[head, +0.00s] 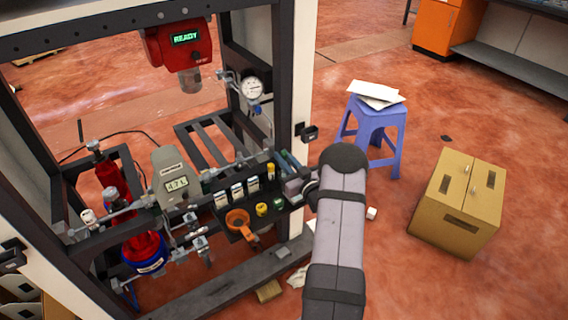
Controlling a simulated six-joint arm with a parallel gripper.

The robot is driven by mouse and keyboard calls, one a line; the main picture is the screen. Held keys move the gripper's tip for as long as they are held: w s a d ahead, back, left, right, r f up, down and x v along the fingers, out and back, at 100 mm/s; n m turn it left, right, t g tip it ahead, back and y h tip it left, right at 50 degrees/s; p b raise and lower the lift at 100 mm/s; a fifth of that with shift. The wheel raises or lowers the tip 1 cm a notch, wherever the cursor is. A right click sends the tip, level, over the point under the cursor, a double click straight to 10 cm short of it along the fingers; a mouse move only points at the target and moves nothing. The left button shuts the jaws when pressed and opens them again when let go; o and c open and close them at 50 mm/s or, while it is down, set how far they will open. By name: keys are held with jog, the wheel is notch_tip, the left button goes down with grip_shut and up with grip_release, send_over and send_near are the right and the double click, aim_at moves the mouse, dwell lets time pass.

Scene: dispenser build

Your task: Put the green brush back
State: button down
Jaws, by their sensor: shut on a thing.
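My gripper (286,189) is at the right end of the dark shelf (228,233) on the frame. It is shut on a small green piece (278,203), which I take to be the green brush. The fingers and arm hide much of it, so its tilt and whether it touches the shelf cannot be told. A yellow round piece (262,209) stands just left of it. An orange cup with a handle (237,219) is further left.
Several small labelled bottles (237,190) stand in a row behind the shelf. A grey meter (170,175) and red cylinder (112,180) are left. A pressure gauge (252,88) hangs above. A blue stool (375,128) and cardboard box (458,205) stand on open floor right.

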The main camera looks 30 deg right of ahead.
jog(key=shift+f, duration=1)
jog(key=shift+f, duration=0.15)
jog(key=c, duration=1.7)
grip_release()
